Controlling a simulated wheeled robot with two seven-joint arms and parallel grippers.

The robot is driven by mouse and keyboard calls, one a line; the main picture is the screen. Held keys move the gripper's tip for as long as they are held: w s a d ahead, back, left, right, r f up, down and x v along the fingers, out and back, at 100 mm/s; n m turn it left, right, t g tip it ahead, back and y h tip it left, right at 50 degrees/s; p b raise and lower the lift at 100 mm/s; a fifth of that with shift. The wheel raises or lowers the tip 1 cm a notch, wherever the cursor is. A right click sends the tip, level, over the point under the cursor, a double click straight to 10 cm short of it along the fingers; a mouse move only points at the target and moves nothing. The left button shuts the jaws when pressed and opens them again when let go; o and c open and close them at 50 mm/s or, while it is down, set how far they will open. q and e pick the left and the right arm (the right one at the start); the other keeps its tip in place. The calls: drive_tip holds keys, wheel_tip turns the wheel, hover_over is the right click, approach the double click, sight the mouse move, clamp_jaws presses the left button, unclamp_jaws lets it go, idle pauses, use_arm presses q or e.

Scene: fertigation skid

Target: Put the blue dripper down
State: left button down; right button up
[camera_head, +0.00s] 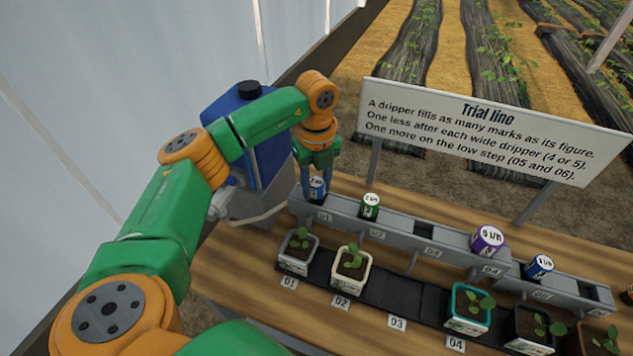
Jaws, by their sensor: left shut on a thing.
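My left gripper (318,176) points down at the far left end of the grey rail (345,212). It is shut on a blue dripper (318,189) with a white label, which is upright at the place marked 01. I cannot tell whether the dripper rests fully in its seat. A green dripper (370,206) stands at 02. A wide purple dripper (487,240) stands at 04. Another blue dripper (540,267) stands at 05, on the lower step. The opening at 03 (424,231) looks empty, as does the one at 06 (588,291). My right gripper is out of view.
Potted seedlings stand in front of the rail, including a grey pot (297,265) and a white pot (350,285); the pot place at 03 is bare. A large sign (490,130) stands behind. A blue tank (240,180) is left of my gripper.

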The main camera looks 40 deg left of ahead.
sight(317, 181)
use_arm(q)
drive_tip(key=shift+f, duration=0.1)
drive_tip(key=shift+c, duration=2.2)
unclamp_jaws()
drive_tip(key=shift+r, duration=0.25)
wheel_tip(317, 181, up, 5)
drive_tip(key=shift+w+r, duration=0.1)
wheel_tip(317, 181, up, 7)
drive_tip(key=p, duration=0.1)
drive_tip(key=shift+f, duration=0.2)
